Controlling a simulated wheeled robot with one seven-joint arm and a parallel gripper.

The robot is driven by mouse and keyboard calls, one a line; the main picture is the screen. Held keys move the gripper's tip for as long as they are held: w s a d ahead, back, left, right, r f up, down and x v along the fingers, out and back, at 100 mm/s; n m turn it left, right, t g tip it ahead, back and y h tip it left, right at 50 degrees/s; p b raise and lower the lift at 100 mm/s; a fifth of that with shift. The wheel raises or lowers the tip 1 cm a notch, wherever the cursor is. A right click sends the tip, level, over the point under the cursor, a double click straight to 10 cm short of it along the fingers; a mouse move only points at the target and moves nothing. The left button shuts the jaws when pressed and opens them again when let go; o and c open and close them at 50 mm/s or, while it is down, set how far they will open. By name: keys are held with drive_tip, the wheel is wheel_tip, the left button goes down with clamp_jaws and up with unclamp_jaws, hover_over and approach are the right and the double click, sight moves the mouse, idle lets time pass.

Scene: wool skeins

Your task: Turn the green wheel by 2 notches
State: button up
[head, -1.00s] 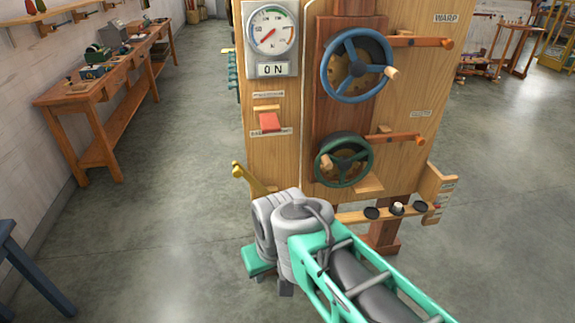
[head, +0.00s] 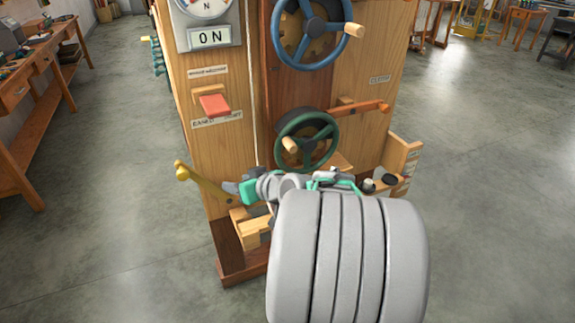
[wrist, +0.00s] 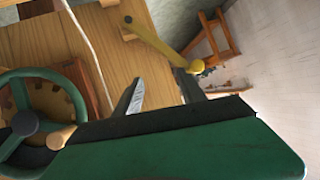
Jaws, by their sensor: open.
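The green wheel (head: 306,141) is on the front of the wooden machine, low on its dark middle panel. It has a light wooden knob (head: 290,145) on its left side in the head view. In the wrist view the green wheel (wrist: 36,115) is at the left, with its knob (wrist: 61,137) at lower right of the hub. My gripper (wrist: 160,92) is open with nothing between its fingers. It is apart from the wheel and points toward the pale board and the brass lever. In the head view my arm hides part of the machine below the wheel.
A blue wheel (head: 308,32) is above the green one. A brass lever (head: 190,177) sticks out at lower left. A red switch (head: 214,105) and an orange bar (head: 358,109) flank the green wheel. A small shelf with dark cups (head: 389,180) is at right. Open floor lies on both sides.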

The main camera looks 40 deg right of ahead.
drive_tip(key=s+d+m+t+h+b, duration=0.1)
drive_tip(key=d+m+t+h+b, duration=0.1)
drive_tip(key=d, duration=0.6)
drive_tip(key=m+t+h, duration=0.3)
drive_tip(key=h, duration=0.1)
approach(294, 150)
drive_tip(key=b+x, duration=0.1)
drive_tip(key=x, duration=0.3)
drive_tip(key=shift+w+d, duration=0.1)
drive_tip(key=shift+w, duration=0.3)
drive_tip(key=p+x, duration=0.1)
drive_tip(key=x, duration=0.6)
drive_tip(key=shift+r, duration=0.1)
drive_tip(key=shift+w, duration=0.25)
clamp_jaws()
